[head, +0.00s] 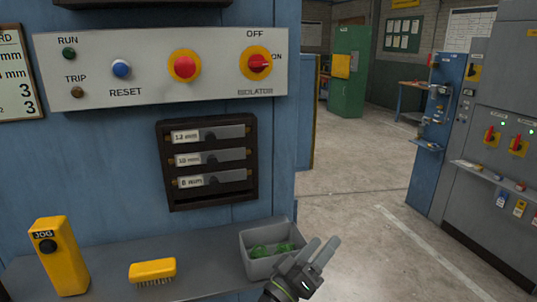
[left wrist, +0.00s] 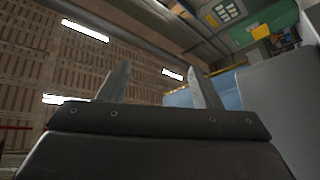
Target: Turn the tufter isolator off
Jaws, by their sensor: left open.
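The isolator (head: 258,63) is a red rotary knob on a round yellow plate at the right of the grey control panel (head: 150,88). Its handle lies roughly sideways, toward the ON mark; the OFF mark is above it. My left gripper (head: 322,246) is open and empty, low in the head view, below and right of the isolator and apart from it. It overlaps the right side of a grey bin in the picture. Its two open fingers also show in the left wrist view (left wrist: 160,78), with nothing between them; the isolator is not seen there. My right gripper is not in view.
A red button (head: 184,65) on yellow and a blue reset button (head: 121,69) share the panel. A dark rack (head: 208,198) hangs below. The shelf (head: 205,283) holds a yellow jog box (head: 60,258), a brush (head: 152,269) and the grey bin (head: 258,268). Open floor lies right.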

